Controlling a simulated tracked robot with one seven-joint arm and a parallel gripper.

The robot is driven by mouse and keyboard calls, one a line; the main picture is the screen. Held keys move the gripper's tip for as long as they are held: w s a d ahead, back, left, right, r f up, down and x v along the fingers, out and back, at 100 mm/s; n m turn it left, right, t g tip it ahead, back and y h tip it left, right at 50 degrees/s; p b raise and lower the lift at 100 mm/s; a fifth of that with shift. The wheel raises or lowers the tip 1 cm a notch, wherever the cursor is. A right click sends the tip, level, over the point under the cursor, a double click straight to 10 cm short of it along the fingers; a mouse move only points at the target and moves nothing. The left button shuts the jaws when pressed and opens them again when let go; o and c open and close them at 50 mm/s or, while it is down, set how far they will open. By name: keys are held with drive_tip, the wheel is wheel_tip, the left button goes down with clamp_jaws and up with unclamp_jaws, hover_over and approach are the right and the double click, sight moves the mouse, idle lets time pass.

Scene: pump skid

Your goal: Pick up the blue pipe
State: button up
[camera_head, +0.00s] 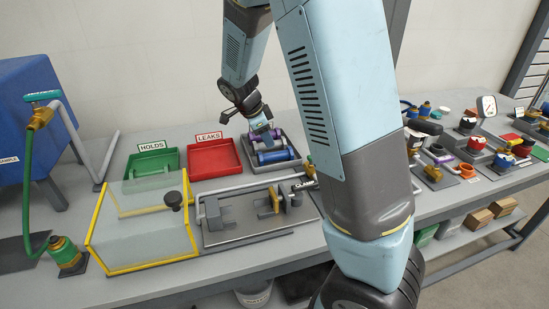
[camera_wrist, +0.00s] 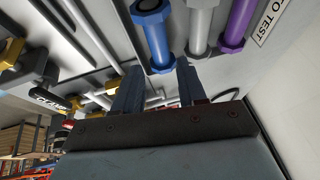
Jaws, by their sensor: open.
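The blue pipe (camera_head: 275,156) lies on the near side of the grey tray (camera_head: 286,167) in the head view. In the wrist view the blue pipe (camera_wrist: 156,38) shows at the top centre, with a wide collar at its lower end. My gripper (camera_wrist: 158,80) is open and empty, its two fingers pointing toward the blue pipe's end, one to each side of it in the picture. In the head view my gripper (camera_head: 264,133) is over the tray, partly hiding the pipes. I cannot tell the exact gap between fingers and pipe.
A grey pipe (camera_wrist: 200,25) and a purple pipe (camera_wrist: 237,25) lie beside the blue one. A red LEAKS tray (camera_head: 214,158) and a green HOLDS tray (camera_head: 152,164) stand left of the grey tray. A clear yellow-edged guard (camera_head: 140,230) and a clamp fixture (camera_head: 265,212) are in front.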

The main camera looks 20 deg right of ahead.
sight(273, 153)
drive_tip(key=x, duration=0.4)
drive_tip(key=shift+a+x, duration=0.15)
drive_tip(key=shift+x, duration=1.2)
drive_tip(key=shift+a+x, duration=0.15)
drive_tip(key=shift+x, duration=1.2)
drive_tip(key=shift+s+f, duration=0.15)
drive_tip(key=shift+c, duration=0.2)
clamp_jaws()
